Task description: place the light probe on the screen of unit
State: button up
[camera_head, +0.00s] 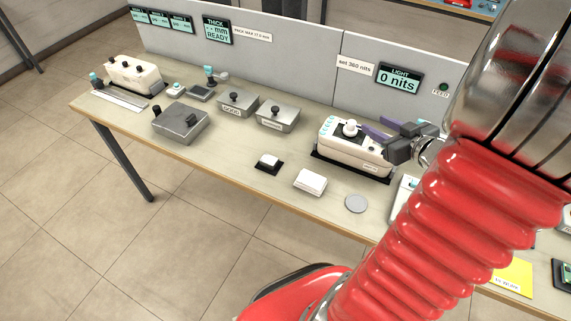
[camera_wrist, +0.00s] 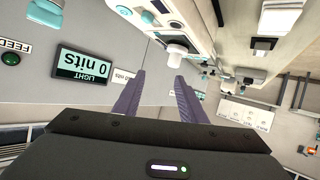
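My gripper (camera_head: 371,124) is at the right of the bench, its two purple fingers apart and nothing visible between them. In the wrist view the open fingers (camera_wrist: 160,78) point toward a white round knob (camera_wrist: 176,50), which lies just beyond the tips. In the head view this knob (camera_head: 349,128) stands on a white unit with teal buttons (camera_head: 352,150), to the left of the fingertips. I cannot tell for sure which thing is the light probe. The light display (camera_head: 399,78) reads 0 nits and also shows in the wrist view (camera_wrist: 83,65). No lit screen shows on the white unit.
A grey partition (camera_head: 290,55) runs behind the bench. In front of the white unit are a small black-based block (camera_head: 269,163), a white box (camera_head: 310,182) and a grey disc (camera_head: 356,203). Grey boxes (camera_head: 277,117) stand farther left. The bench's front strip is mostly clear.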

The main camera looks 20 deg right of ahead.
jog(key=w+a+r+m+g+h, duration=0.25)
jog(key=w+a+r+h, duration=0.35)
jog(key=r, duration=0.4)
jog(key=s+a+g+y, duration=0.1)
jog(key=s+a, duration=0.3)
jog(key=a, duration=0.4)
jog(key=s+a+n+g+y, duration=0.1)
jog(key=s+a+g+y, duration=0.1)
jog(key=s+a, duration=0.3)
jog(key=s+a+g+y, duration=0.2)
jog(key=s+a+y, duration=0.2)
jog(key=a, duration=0.9)
jog(key=shift+s+a+f+n, duration=0.2)
jog(key=shift+s+f+n, duration=0.15)
jog(key=shift+s+f, duration=0.15)
